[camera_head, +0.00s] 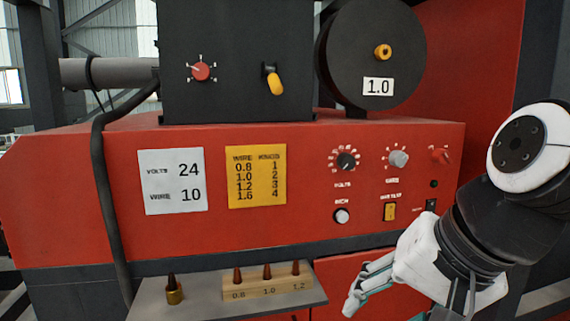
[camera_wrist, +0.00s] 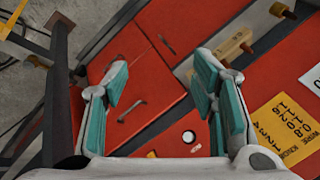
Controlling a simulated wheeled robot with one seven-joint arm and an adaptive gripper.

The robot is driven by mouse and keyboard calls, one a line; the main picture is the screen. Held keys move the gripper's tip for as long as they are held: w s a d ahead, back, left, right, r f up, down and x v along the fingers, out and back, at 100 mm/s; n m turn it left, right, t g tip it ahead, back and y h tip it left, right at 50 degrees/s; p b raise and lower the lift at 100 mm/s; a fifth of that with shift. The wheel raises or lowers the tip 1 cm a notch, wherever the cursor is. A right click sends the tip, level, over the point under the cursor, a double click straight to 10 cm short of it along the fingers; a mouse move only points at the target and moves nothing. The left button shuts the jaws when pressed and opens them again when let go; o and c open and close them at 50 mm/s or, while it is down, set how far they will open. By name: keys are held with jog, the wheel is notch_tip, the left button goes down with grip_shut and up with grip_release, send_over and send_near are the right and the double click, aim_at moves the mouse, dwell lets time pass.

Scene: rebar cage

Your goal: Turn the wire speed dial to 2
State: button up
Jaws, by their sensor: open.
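The red machine front carries a black volts dial (camera_head: 346,161), a grey dial (camera_head: 398,159) with a label too small to read surely, and a red knob (camera_head: 440,156). A red dial (camera_head: 201,71) with marks around it sits on the black box above. I cannot tell surely which is the wire speed dial, nor read its setting. A yellow card (camera_head: 256,176) pairs wire 1.0 with 2; it also shows in the wrist view (camera_wrist: 290,118). My gripper (camera_head: 366,286) is open and empty, below the dials and apart from them; its teal-padded fingers spread in the wrist view (camera_wrist: 161,78).
A shelf (camera_head: 205,305) holds a wooden block (camera_head: 266,288) with several brown tips. A black spool (camera_head: 350,55) labelled 1.0 and a yellow lever (camera_head: 274,82) stand above. A white card (camera_head: 173,181) reads volts 24, wire 10. A black hose (camera_head: 103,190) hangs left.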

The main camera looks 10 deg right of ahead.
jog(key=w+d+m+t+y+b, duration=0.2)
jog(key=w+m+b, duration=0.2)
jog(key=w+m, duration=0.4)
jog(key=m+t+h+b, duration=0.2)
jog(key=m+t+b, duration=0.85)
jog(key=m, duration=1.15)
send_near(401, 160)
jog(key=w, duration=0.9)
jog(key=shift+a, duration=0.4)
jog(key=c, duration=1.1)
